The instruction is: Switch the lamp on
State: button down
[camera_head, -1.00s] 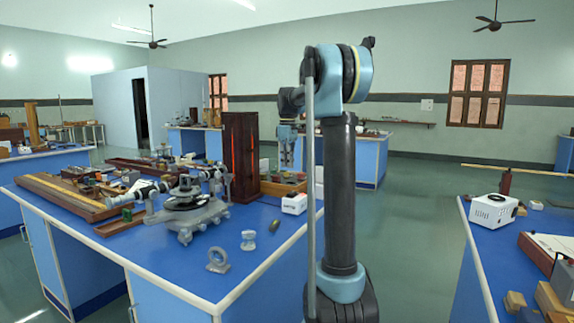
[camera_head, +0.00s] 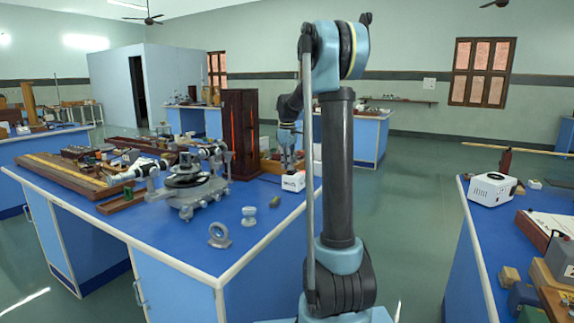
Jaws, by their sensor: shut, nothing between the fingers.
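A tall dark-wood housing (camera_head: 240,135) with glowing orange-red strips stands at the far right of the blue bench; it looks like the lamp's housing, but I cannot tell for sure. A small white box (camera_head: 293,182) with a dark mark on its front sits near the bench's right edge. My gripper (camera_head: 288,163) points down just above and behind the white box, right of the housing. It looks shut and empty; its fingertips are small, and I cannot tell whether they touch anything.
A grey spectrometer (camera_head: 188,187) stands mid-bench. A ring-shaped stand (camera_head: 219,235), a small pale spool-like piece (camera_head: 249,216) and wooden rails (camera_head: 65,172) share the bench. A wooden tray (camera_head: 268,165) is behind my gripper. Another bench with a white device (camera_head: 492,189) stands right; floor lies between.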

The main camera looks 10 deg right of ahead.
jog(key=shift+s+f, duration=0.1)
jog(key=shift+f, duration=0.1)
dwell(0.5)
jog(key=shift+w+d+r, duration=0.25)
jog(key=shift+w+d, duration=0.15)
jog(key=shift+w, duration=0.25)
jog(key=shift+r, duration=0.1)
notch_tip(320, 180, up, 14)
jog(key=s+a, duration=0.1)
jog(key=shift+s+f, duration=0.2)
jog(key=shift+s, duration=0.05)
jog(key=shift+s+a, duration=0.1)
dwell(0.3)
